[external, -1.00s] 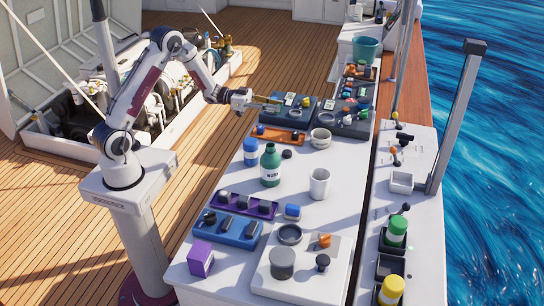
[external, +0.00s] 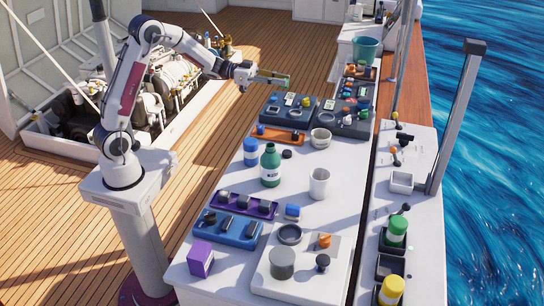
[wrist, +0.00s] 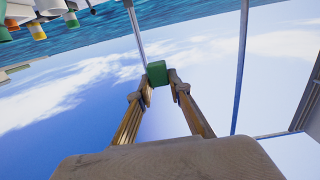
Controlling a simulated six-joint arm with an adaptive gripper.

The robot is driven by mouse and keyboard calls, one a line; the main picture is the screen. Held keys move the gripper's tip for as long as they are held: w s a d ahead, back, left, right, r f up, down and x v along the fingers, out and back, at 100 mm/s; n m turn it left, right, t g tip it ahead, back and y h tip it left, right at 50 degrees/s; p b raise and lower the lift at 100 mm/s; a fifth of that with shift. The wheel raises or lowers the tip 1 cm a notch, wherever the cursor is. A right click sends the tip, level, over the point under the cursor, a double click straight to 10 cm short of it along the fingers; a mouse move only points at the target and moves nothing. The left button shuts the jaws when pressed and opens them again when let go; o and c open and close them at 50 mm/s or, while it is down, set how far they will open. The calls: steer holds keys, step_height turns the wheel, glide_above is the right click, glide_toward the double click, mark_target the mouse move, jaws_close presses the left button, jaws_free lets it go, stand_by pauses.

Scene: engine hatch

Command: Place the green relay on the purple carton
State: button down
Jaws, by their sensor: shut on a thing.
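My gripper (external: 275,79) is raised above the far part of the white bench, over the dark blue trays. It is shut on the green relay (wrist: 157,73), a small green block held at the fingertips in the wrist view. The relay also shows as a small green patch at the gripper's end in the external view (external: 288,81). The purple carton (external: 200,259) stands at the near left corner of the bench, well away from my gripper. Its top looks bare.
Near the carton are a blue tray (external: 228,228), a purple tray (external: 247,205) and a white board (external: 300,285) with round parts. A green bottle (external: 270,167), a blue-capped jar (external: 250,152) and a white cup (external: 319,183) stand mid-bench. Dark blue trays (external: 290,109) lie below my gripper.

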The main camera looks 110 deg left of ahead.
steer(key=w+d+r, duration=0.3)
steer(key=w+d, duration=0.3)
steer(key=d, duration=0.3)
steer(key=w+d+r, duration=0.3)
steer(key=w+d, duration=0.3)
steer(key=d, duration=0.3)
steer(key=w+d+r, duration=0.1)
steer(key=w+d, duration=0.1)
steer(key=d, duration=0.8)
steer(key=w+d+r, duration=0.1)
steer(key=d, duration=0.9)
glide_above(194, 249)
step_height(194, 249, down, 14)
steer(key=shift+f, duration=0.2)
steer(key=shift+f, duration=2.9)
